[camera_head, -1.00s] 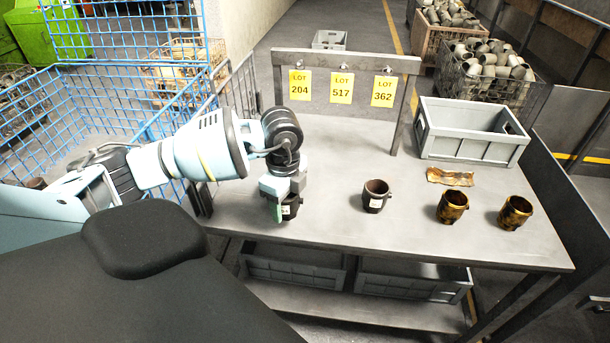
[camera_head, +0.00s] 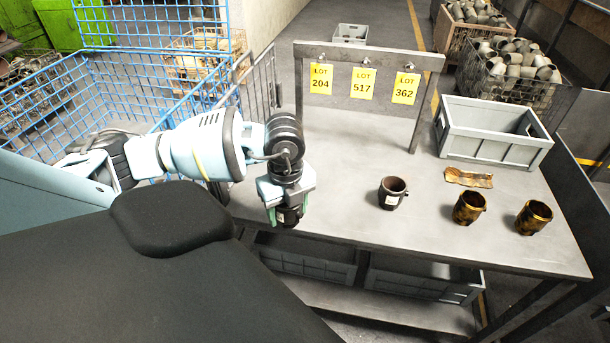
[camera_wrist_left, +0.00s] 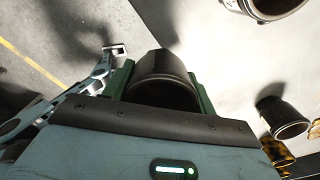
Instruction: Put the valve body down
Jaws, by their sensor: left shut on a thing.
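The same valve body shows between the green fingers in the left wrist view (camera_wrist_left: 162,72). Whether its base touches the bench top is hard to tell. Another dark valve body (camera_head: 392,194) with a white label stands upright on the bench to the right. My right gripper is not in view.
Two brown-gold valve bodies (camera_head: 468,208) (camera_head: 533,217) stand at the right, with a crumpled brown cloth (camera_head: 468,178) behind them. A grey crate (camera_head: 490,150) sits at the back right. A frame with yellow tags, LOT 204 (camera_head: 320,80), 517 and 362, stands behind. The bench middle is clear.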

